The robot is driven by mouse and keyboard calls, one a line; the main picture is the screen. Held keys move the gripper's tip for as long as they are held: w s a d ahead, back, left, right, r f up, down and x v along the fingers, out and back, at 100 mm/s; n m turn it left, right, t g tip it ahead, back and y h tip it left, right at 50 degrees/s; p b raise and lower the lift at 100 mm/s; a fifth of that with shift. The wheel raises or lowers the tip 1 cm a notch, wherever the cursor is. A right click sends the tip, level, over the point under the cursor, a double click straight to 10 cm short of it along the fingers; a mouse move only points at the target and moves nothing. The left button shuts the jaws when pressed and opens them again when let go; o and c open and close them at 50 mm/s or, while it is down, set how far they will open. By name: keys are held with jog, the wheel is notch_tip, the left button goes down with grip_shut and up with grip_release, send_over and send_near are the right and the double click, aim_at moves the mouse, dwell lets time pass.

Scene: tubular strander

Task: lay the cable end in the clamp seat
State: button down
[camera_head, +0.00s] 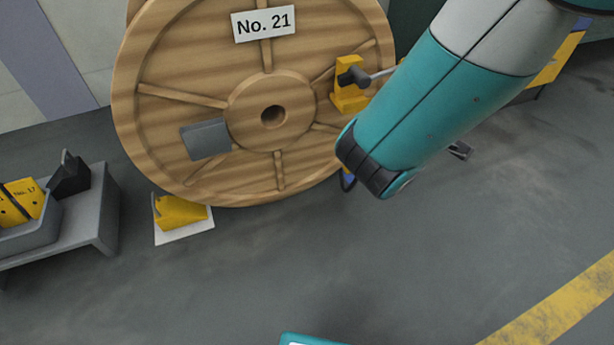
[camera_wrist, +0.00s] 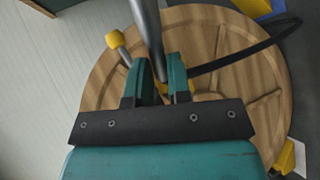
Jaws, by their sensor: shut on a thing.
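The yellow clamp (camera_head: 350,97) sits on the right part of the wooden reel's face, with a dark cylinder at its top and a thin grey rod running right behind my arm. In the wrist view my gripper (camera_wrist: 160,77) has its two teal fingers in front of the reel, with a bit of yellow (camera_wrist: 162,88) between them. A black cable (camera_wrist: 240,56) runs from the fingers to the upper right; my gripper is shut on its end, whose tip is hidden. A thick grey rod (camera_wrist: 148,35) comes down between the fingers. My arm hides my gripper in the head view.
The wooden reel (camera_head: 190,65), marked No. 21, has a grey plate (camera_head: 205,139) on its face. A yellow block (camera_head: 181,211) lies on a white sheet below it. A grey bench (camera_head: 98,215) with a tray stands at left. A yellow-tipped lever (camera_wrist: 115,40) is left of my fingers. The front floor is clear.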

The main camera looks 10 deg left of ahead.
jog(key=s+a+n+y+b, duration=0.3)
jog(key=s+a+n+y, duration=0.1)
jog(key=a, duration=0.4)
jog(key=s+a+f+n+t+y+b, duration=0.1)
jog(key=s+a+n+y+b, duration=0.2)
jog(key=s+a+y, duration=0.4)
jog(key=shift+a+f+n+t+y, duration=0.2)
jog(key=shift+a+n+t+y, duration=0.1)
jog(key=shift+a+n, duration=0.45)
jog(key=shift+r, duration=0.1)
jog(key=f+p+x, duration=0.1)
jog(key=p+x, duration=1)
jog(key=p, duration=0.1)
jog(key=w+d+f+p, duration=0.1)
jog(key=w+d+p, duration=0.2)
jog(key=w+d, duration=0.3)
jog(key=shift+w+d+f, duration=0.15)
jog(key=shift+d+f, duration=0.2)
jog(key=shift+d, duration=1.35)
jog(key=shift+f, duration=0.2)
